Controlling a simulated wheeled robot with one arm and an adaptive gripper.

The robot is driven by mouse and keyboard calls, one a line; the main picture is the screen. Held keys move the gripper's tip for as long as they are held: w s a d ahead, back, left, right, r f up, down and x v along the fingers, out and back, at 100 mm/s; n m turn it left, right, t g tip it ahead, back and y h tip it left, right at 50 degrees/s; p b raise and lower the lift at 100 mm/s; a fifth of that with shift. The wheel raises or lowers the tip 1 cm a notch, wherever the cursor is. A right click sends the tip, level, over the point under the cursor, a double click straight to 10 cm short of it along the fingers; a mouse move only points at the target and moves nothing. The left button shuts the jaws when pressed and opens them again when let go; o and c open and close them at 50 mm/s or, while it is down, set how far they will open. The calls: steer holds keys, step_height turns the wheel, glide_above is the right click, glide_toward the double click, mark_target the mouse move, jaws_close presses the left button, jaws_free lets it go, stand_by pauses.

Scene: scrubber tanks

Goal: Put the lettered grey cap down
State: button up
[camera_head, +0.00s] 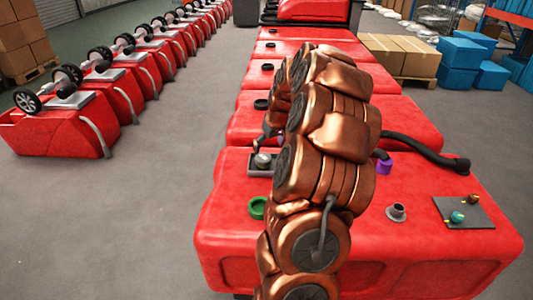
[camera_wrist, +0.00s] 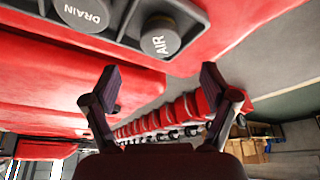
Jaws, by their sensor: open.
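Two lettered grey caps show in the wrist view: one marked AIR (camera_wrist: 160,38) and one marked DRAIN (camera_wrist: 84,14). Both sit in a dark holder (camera_wrist: 120,43) on the red tank. My gripper (camera_wrist: 157,84) is open, with nothing between its fingers. The AIR cap is just beyond the fingertips and apart from them. In the head view the holder (camera_head: 253,170) is left of my arm, with one grey cap (camera_head: 263,160) visible; my arm hides part of it.
On the red tank (camera_head: 420,255) are a green ring (camera_head: 257,208), a purple ring (camera_head: 384,164), a grey flanged fitting (camera_head: 397,212) and a dark plate (camera_head: 470,222) with small balls. A black hose (camera_head: 425,150) crosses behind. More red tanks stand beyond.

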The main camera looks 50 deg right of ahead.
steer(key=shift+d+v, duration=0.25)
steer(key=shift+v, duration=1.95)
steer(key=s+a+r+n+g+y, duration=0.1)
steer(key=s+a, duration=0.1)
steer(key=a, duration=1.2)
steer(key=s+a+r+n+g+y, duration=0.1)
steer(key=s+a+n, duration=0.1)
steer(key=a, duration=1.1)
steer(key=s+a+f+g, duration=0.1)
steer(key=s+a+g, duration=0.1)
steer(key=s+a, duration=0.5)
steer(key=s+a+f+g, duration=0.2)
steer(key=s+a, duration=0.5)
steer(key=s, duration=0.8)
steer(key=shift+s+a+n+h, duration=0.2)
steer(key=shift+a+n+h, duration=0.1)
steer(key=shift+h, duration=0.1)
step_height(320, 180, up, 8)
steer(key=p, duration=0.7)
steer(key=shift+f, duration=0.15)
